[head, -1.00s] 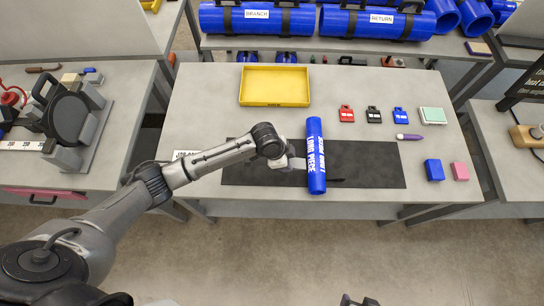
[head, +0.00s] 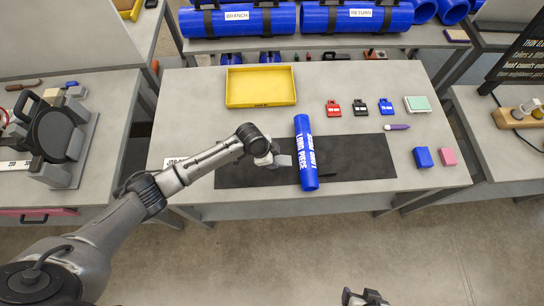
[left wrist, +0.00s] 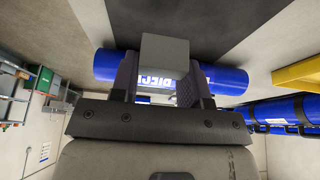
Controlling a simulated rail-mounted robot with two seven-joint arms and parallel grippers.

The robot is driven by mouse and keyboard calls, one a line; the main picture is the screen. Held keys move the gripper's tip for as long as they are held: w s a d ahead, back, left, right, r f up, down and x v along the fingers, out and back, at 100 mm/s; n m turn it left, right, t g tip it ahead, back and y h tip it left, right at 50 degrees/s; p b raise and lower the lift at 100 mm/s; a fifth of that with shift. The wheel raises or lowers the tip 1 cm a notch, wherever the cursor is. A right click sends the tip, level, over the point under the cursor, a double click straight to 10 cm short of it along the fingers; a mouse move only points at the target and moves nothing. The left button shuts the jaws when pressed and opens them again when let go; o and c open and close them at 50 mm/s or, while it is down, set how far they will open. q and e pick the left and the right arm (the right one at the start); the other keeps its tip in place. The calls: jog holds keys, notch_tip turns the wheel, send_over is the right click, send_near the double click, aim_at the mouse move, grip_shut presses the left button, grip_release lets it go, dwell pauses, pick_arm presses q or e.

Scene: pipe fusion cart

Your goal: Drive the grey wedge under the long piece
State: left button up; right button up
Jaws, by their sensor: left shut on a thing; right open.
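The long piece (head: 306,155) is a blue pipe with white lettering, lying across the dark mat on the middle table. My left gripper (head: 273,160) is shut on the grey wedge (head: 284,160), just left of the pipe at its middle. A narrow gap seems to show between wedge and pipe. In the left wrist view the wedge (left wrist: 164,62) is a plain grey block between the fingers, and the blue long piece (left wrist: 225,78) lies behind it, partly hidden. My right gripper (head: 365,297) is open and empty at the bottom edge, away from the table.
A yellow tray (head: 262,104) stands behind the dark mat (head: 360,164). Red (head: 333,108), black (head: 360,107) and blue (head: 386,106) tags lie at right rear. A purple marker (head: 397,127), blue block (head: 423,157) and pink block (head: 448,157) lie right.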

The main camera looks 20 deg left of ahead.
aim_at(284, 168)
pick_arm(q)
jog(key=shift+f+b, duration=1.7)
jog(key=shift+f, duration=1.05)
jog(key=shift+f, duration=0.25)
jog(key=shift+w+d, duration=0.2)
jog(key=shift+d, duration=0.2)
jog(key=shift+w+d+b, duration=0.25)
jog(key=shift+d+b, duration=0.05)
jog(key=shift+d, duration=0.25)
jog(key=shift+w+d, duration=0.4)
jog(key=shift+d, duration=0.35)
jog(key=shift+w+d+b, duration=0.2)
jog(key=shift+d+b, duration=0.1)
